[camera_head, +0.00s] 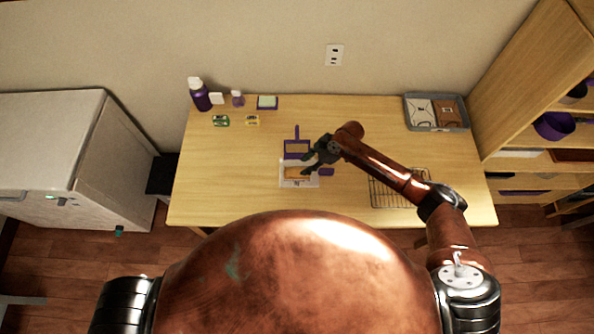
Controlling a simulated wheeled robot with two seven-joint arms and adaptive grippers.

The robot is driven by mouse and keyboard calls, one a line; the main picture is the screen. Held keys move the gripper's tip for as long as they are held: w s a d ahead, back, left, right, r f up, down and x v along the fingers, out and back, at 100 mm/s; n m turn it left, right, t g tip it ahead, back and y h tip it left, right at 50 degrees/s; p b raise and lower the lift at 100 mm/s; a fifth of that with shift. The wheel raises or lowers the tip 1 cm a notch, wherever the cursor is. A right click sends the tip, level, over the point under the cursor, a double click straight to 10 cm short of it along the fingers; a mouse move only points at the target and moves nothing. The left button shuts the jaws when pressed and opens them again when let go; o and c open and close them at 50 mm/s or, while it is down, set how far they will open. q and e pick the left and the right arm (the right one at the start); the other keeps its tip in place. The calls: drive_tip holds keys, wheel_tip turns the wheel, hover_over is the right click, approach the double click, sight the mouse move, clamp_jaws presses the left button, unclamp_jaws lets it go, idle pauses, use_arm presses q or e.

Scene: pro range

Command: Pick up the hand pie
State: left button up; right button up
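What looks like the hand pie is a small golden-brown piece (293,172) on a white sheet or board (285,183) near the middle of the table. My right gripper (305,163) reaches in from the right, over the right side of the pie. Its two dark fingers look spread apart, with nothing visible between them. I cannot tell whether a finger touches the pie. The gripper hides part of the pie and the sheet. My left gripper is not in view.
The wooden table (232,180) is clear on the left. A purple-handled tool (297,143) lies behind the pie. A wire rack (390,198) lies under my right forearm. A grey tray (437,129) sits at the back right, bottles (201,99) at the back left.

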sight(298, 169)
drive_tip(key=shift+w+d+r, duration=0.15)
drive_tip(key=shift+w+d, duration=0.05)
drive_tip(key=shift+w, duration=0.25)
drive_tip(key=shift+b+x, duration=2.8)
drive_tip(key=shift+x, duration=1.2)
drive_tip(key=shift+c, duration=0.4)
drive_tip(key=shift+c, duration=0.7)
drive_tip(key=shift+c, duration=0.7)
clamp_jaws()
drive_tip(key=shift+r, duration=0.1)
drive_tip(key=shift+r+p, duration=3.05)
drive_tip(key=shift+r, duration=0.85)
